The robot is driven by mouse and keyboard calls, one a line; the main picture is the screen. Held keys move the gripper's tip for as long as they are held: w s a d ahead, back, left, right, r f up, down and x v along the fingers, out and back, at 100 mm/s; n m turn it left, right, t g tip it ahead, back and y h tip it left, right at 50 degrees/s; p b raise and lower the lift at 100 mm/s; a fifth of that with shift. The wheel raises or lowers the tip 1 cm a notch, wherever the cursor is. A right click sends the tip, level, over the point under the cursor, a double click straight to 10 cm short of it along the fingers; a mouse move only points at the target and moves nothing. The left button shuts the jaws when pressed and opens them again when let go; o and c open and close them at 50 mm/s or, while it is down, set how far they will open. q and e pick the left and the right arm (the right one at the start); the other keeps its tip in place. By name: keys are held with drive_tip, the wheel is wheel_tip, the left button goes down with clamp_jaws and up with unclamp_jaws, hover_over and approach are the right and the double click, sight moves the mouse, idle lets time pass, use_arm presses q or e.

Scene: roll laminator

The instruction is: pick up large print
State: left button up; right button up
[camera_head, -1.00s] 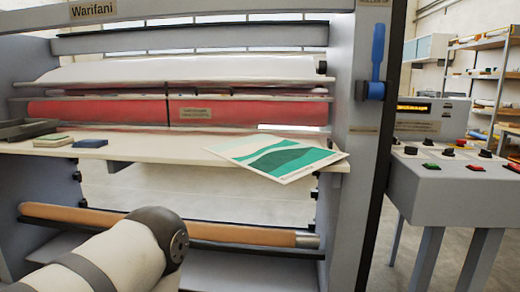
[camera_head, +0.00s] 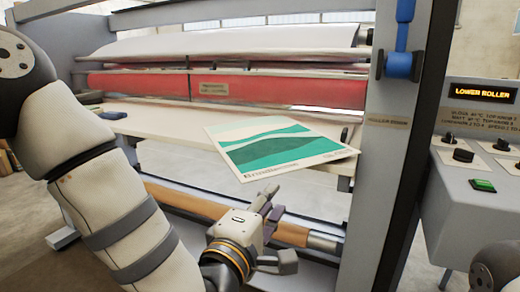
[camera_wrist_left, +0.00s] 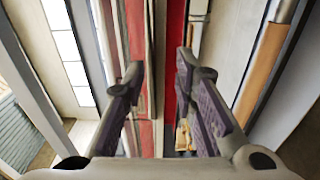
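The large print (camera_head: 278,148), a pale sheet with green wave bands and lettering, lies on the laminator's feed table (camera_head: 165,122). Its near edge juts out past the table's front edge. My left gripper (camera_head: 272,203) is in front of and below the print's near edge, apart from it. In the left wrist view the two fingers (camera_wrist_left: 160,72) are spread with nothing held between them. The print cannot be made out in that view. A piece of my right arm shows at the lower right edge of the head view; its gripper is out of view.
A red roller (camera_head: 300,91) runs behind the table. A brown roller (camera_head: 190,203) lies below, close to my left gripper. The grey side post (camera_head: 385,150) with a blue handle (camera_head: 402,40) stands right of the print. The control panel (camera_head: 480,150) reads "LOWER ROLLER".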

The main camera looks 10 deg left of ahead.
sight(287, 165)
use_arm(q)
drive_tip(key=shift+n, duration=0.3)
drive_tip(key=x, duration=0.4)
drive_tip(key=r+x, duration=0.1)
drive_tip(key=x, duration=0.3)
drive_tip(key=b+x, duration=0.1)
drive_tip(key=x, duration=0.3)
drive_tip(key=shift+w+a+r, duration=0.25)
drive_tip(key=shift+a+r, duration=0.05)
drive_tip(key=shift+r, duration=0.1)
clamp_jaws()
drive_tip(key=shift+t, duration=0.3)
